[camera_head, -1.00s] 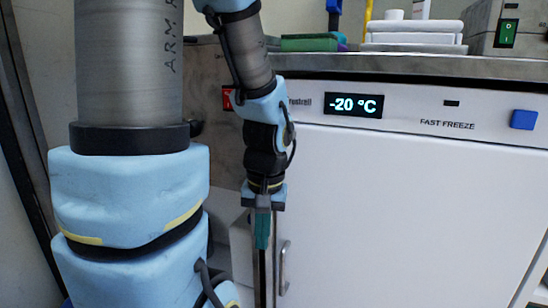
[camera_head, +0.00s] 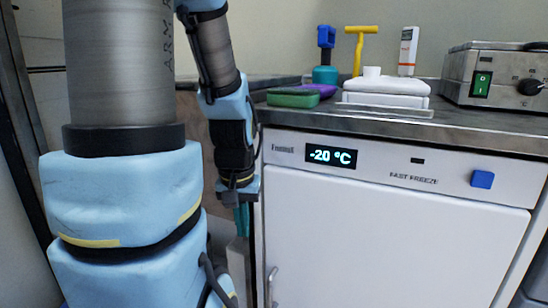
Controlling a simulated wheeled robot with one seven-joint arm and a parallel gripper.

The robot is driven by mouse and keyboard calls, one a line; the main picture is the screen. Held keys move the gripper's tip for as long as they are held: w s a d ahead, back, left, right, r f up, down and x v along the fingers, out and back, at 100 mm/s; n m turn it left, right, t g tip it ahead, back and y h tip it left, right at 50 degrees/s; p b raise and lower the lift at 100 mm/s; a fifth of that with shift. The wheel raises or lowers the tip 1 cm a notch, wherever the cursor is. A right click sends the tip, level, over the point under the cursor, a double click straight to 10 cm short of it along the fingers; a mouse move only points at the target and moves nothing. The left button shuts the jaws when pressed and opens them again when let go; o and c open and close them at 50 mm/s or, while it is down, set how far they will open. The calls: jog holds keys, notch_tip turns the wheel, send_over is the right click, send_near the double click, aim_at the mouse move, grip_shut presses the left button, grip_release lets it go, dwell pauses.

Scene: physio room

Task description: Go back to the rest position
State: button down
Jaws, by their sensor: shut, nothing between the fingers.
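My gripper (camera_head: 241,222) hangs at the end of my blue and grey arm, left of the middle of the picture. It points down, with teal fingers shut and nothing visible between them. It is in front of the left edge of the white freezer (camera_head: 385,235), near the top of its door handle side. The lower ends of the fingers are hard to make out.
The freezer's display (camera_head: 331,157) reads -20 °C, with a blue button (camera_head: 482,179) to its right. The counter (camera_head: 470,125) above holds a green block (camera_head: 293,97), a folded white stack (camera_head: 385,92), a yellow tool (camera_head: 358,45) and a metal device (camera_head: 500,75).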

notch_tip(320, 180, up, 32)
jog(key=p, duration=3.1)
jog(key=shift+r, duration=0.15)
